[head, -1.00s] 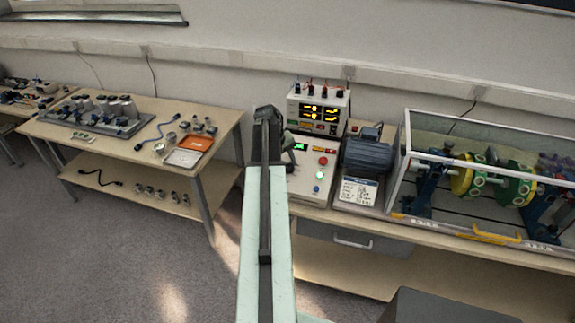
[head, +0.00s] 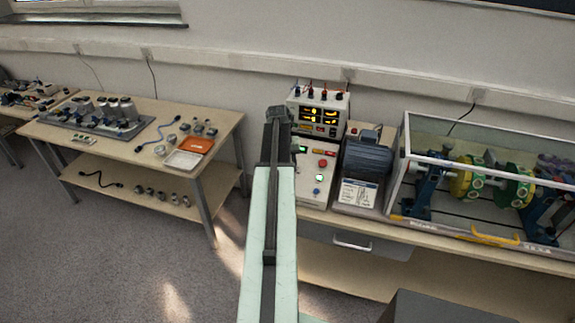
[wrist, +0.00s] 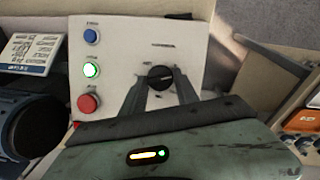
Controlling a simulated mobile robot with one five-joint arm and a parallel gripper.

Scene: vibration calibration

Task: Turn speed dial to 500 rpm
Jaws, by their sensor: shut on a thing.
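The speed dial (wrist: 160,77) is a round black knob on the white face of the control box (wrist: 128,47). In the wrist view my gripper (wrist: 159,84) has one finger on each side of the dial and is shut on it. The dial's scale marks are too small and blurred to read. In the head view the control box (head: 309,197) stands at the left end of the right bench, and my arm hides the dial and the gripper fingers.
A red button (wrist: 88,103), a lit green button (wrist: 91,70) and a blue button (wrist: 91,36) sit left of the dial. A motor (head: 366,160) stands right of the box, and a power supply (head: 319,115) behind it. An orange tray (head: 198,146) lies on the left table.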

